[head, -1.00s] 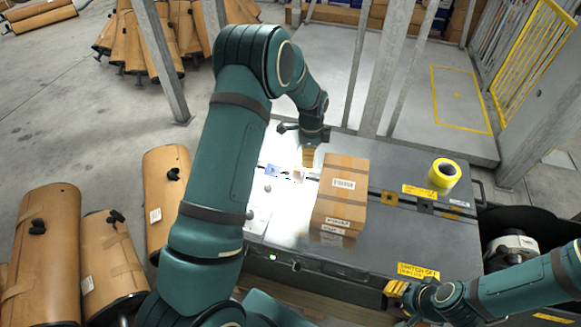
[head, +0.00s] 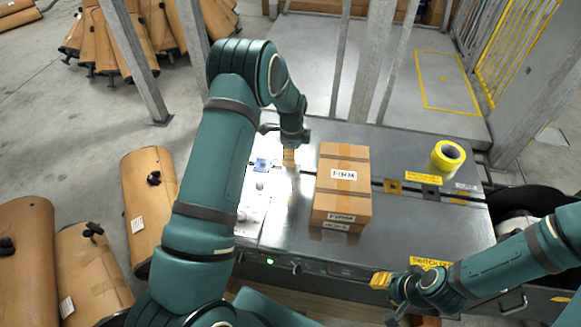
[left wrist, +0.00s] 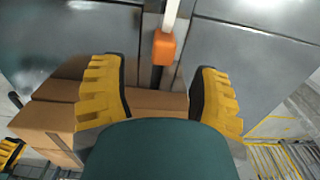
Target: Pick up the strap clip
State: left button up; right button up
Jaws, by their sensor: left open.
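The strap clip looks to be the small orange block (left wrist: 163,48) in the left wrist view, on a dark strip with a pale strip running up from it. It lies ahead of and between the two yellow fingers of my left gripper (left wrist: 160,95), which are wide apart with nothing held. In the head view my left gripper (head: 289,158) points down over the grey case top, left of the cardboard box; I cannot make out the clip there. My right gripper (head: 382,284) is at the case's front edge, its finger gap unclear.
The cardboard box (head: 342,190) stands on the grey case (head: 415,225), close to my left gripper. A yellow tape roll (head: 447,155) lies at the right. A small blue item (head: 262,164) lies left of my left gripper. Metal posts (head: 375,65) rise behind the case.

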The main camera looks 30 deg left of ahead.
pick_arm(q)
jog(key=shift+w+a+f+b, duration=0.1)
jog(key=shift+f+b, duration=0.2)
jog(key=shift+f, duration=1.35)
jog(key=shift+w+a+f+b, duration=0.1)
jog(key=shift+f+b, duration=0.2)
jog(key=shift+f, duration=1.3)
jog(key=shift+s, duration=0.1)
grip_shut()
